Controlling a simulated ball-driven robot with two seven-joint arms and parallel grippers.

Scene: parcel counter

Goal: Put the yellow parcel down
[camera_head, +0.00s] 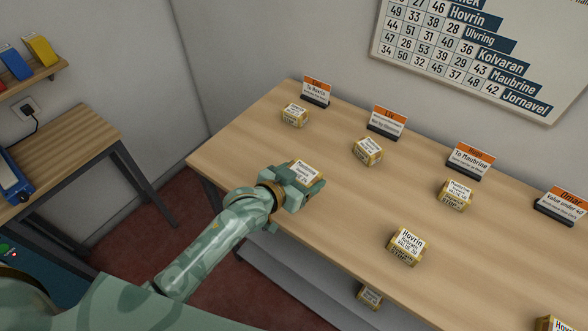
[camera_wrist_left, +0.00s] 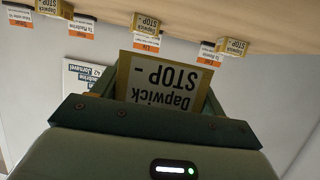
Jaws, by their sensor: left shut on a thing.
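My left gripper (camera_head: 308,183) is shut on a yellow parcel (camera_head: 304,172) with a white label, near the counter's front edge toward its left end. In the left wrist view the held parcel (camera_wrist_left: 165,82) sits between the fingers, and its label reads Dapwick and STOP, upside down. Part of it is hidden by the gripper. I cannot tell whether it touches the wooden counter (camera_head: 250,130). My right gripper is not in view.
Similar parcels stand on the counter: one at the far left (camera_head: 294,115), one (camera_head: 367,151) behind the gripper, one (camera_head: 455,194) to the right and one (camera_head: 406,246) nearer the front. Orange-topped signs (camera_head: 387,122) line the back. Bare wood surrounds them.

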